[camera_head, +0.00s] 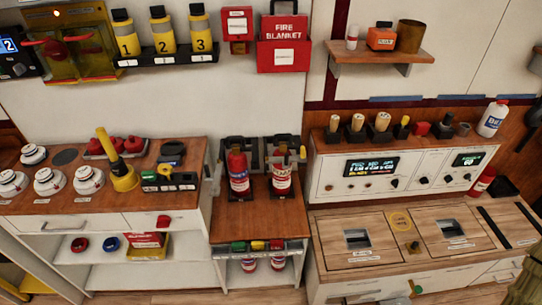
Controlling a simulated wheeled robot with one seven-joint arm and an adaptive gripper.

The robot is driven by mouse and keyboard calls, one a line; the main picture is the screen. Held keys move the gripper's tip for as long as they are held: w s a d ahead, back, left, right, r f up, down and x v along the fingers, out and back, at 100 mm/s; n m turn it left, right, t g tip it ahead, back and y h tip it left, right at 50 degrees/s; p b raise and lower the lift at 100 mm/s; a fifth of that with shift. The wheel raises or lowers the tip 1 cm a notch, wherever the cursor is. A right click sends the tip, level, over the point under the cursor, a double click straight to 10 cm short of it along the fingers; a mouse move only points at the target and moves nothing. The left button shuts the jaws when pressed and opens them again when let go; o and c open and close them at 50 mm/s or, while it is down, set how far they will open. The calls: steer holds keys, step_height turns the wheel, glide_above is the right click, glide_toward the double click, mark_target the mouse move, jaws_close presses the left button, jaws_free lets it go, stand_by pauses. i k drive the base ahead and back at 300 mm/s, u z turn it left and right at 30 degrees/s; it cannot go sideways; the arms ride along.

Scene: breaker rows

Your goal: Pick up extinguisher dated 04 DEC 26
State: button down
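Two red extinguishers with dark tops and white labels stand upright side by side in black holders on a low wooden stand: a left one (238,170) and a right one (281,178). Two more red cylinders with white labels, a left one (249,265) and a right one (277,264), show partly on the shelf below, their tops hidden by the stand's front. The date print on all labels is too small to read, so I cannot tell which is dated 04 DEC 26. My gripper is not in view.
Right is a control console (400,170) above a wooden cabinet (395,222). A red cylinder (483,181) leans beside the console. A fire blanket box (284,55) hangs above. The stand's front top (258,220) is clear.

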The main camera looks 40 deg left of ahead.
mark_target(237, 161)
steer(key=z, duration=0.95)
steer(key=k, duration=1.3)
steer(key=u, duration=1.65)
steer(key=i, duration=0.75)
steer(key=u, duration=0.35)
